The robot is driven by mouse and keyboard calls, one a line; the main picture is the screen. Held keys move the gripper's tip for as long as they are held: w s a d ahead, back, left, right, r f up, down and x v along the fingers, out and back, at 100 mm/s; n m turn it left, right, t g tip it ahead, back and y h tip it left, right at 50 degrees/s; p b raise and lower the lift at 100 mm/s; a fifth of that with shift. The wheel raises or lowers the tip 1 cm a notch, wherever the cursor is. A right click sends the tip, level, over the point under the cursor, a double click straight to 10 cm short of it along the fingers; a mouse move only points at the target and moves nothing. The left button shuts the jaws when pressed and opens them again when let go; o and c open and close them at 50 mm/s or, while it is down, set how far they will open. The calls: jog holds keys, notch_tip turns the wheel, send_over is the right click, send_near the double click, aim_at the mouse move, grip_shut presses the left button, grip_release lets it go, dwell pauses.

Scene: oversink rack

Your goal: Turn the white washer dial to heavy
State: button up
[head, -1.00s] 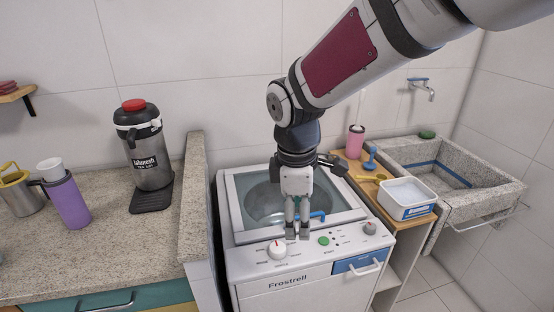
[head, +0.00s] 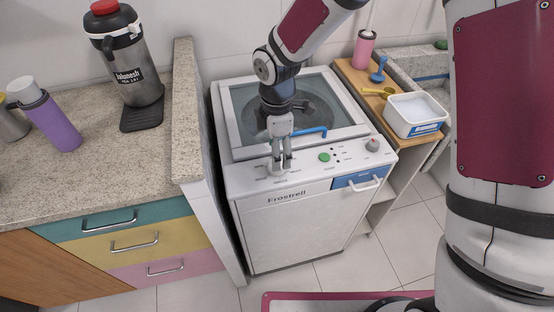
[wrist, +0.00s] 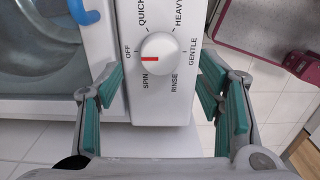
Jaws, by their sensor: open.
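The white dial (wrist: 160,50) sits on the washer's front panel in the wrist view. Its red mark points left, nearest the OFF label. HEAVY (wrist: 180,12) is printed on the far right side of the dial, between QUICK and GENTLE. My gripper (wrist: 161,75) is open, with green-padded fingers on the left and right of the dial and a gap on both sides. In the head view my gripper (head: 281,166) points down at the left of the panel and mostly hides the dial. The white washer (head: 292,232) stands below it.
A blue lid handle (head: 310,132) lies behind my gripper. A granite counter (head: 92,185) stands left, and a white tub (head: 415,113) right.

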jog(key=shift+f, duration=2.35)
jog(key=c, duration=1.2)
